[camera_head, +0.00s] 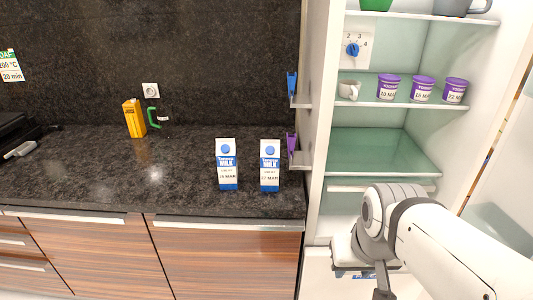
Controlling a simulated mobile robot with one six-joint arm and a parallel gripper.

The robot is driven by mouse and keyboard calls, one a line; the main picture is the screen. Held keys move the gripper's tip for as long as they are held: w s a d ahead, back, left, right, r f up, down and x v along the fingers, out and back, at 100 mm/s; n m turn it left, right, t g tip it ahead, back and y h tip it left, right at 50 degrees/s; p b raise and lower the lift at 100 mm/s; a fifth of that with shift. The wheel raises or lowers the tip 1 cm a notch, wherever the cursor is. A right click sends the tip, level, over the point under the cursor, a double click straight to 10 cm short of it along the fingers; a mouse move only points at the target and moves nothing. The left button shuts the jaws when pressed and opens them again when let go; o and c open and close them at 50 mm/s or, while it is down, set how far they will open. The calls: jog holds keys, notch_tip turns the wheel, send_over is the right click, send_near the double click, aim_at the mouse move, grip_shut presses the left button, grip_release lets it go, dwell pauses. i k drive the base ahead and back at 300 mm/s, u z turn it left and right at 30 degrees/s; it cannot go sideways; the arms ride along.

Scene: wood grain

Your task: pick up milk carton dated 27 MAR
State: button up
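Two blue-and-white milk cartons stand upright on the dark counter. The right carton (270,166) has a label that seems to read 27 MAR. The left carton (227,164) has a different date label, too small to read surely; it ends in MAR. A gap of bare counter lies between them. My gripper (381,290) is at the bottom, right of centre, in front of the fridge and well apart from both cartons. Its dark end is cut by the lower picture edge, so its fingers cannot be made out.
The open fridge (384,150) stands right of the counter, with purple tubs (421,89) and a small cup (349,90) on a shelf. Its open door edge rises close to the right carton. An orange carton (134,118) and a dark mug with green handle (160,118) stand farther back left.

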aim_at(270, 149)
jog(key=i, duration=1)
jog(key=u, duration=0.05)
